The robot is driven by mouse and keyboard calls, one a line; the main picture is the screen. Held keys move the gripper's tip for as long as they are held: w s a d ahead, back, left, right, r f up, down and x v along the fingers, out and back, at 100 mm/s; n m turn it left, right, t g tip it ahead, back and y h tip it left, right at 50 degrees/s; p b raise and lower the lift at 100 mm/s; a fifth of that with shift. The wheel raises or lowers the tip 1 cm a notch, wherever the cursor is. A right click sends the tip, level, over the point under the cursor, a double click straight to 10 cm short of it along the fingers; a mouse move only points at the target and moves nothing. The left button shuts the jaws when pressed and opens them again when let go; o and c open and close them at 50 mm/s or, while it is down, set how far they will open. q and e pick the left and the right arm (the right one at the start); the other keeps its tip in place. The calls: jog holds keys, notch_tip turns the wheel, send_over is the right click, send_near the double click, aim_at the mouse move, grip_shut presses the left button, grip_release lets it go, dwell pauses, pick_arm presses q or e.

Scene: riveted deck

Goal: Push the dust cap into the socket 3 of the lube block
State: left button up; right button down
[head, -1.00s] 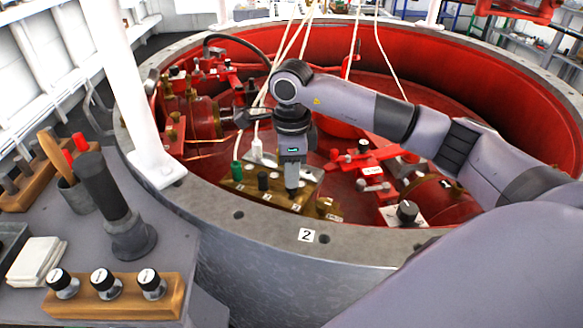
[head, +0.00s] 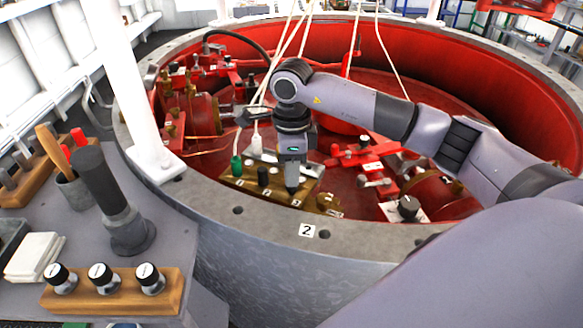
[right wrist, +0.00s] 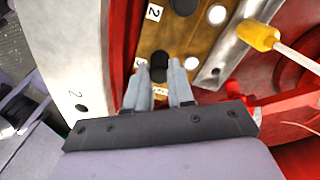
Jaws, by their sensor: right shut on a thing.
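The lube block (head: 230,182) is a brass block inside the red well near its front rim, with numbered labels along its front edge. My right gripper (head: 292,187) points down at the block's right end, by label 3. It is shut on the black dust cap (right wrist: 158,65), which shows between and beyond the fingertips in the right wrist view. The cap is over or at socket 3; its seating depth is hidden. A green cap (head: 236,166) and a black cap (head: 262,176) stand on the block to the left. My left gripper is not in view.
The well's grey rim (head: 210,205) is in front of the block. Red pipework (head: 370,157) lies right of it, and pale cords hang behind. A yellow-tipped cord (right wrist: 258,35) is near the block. A wooden rack (head: 120,295) with black-topped plugs stands on the side bench.

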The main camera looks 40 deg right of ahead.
jog(key=shift+f+b, duration=0.35)
jog(key=shift+f, duration=0.25)
dwell(0.3)
jog(key=c, duration=0.9)
grip_release()
jog(key=shift+r, duration=0.4)
notch_tip(320, 180, up, 6)
jog(key=shift+r, duration=0.2)
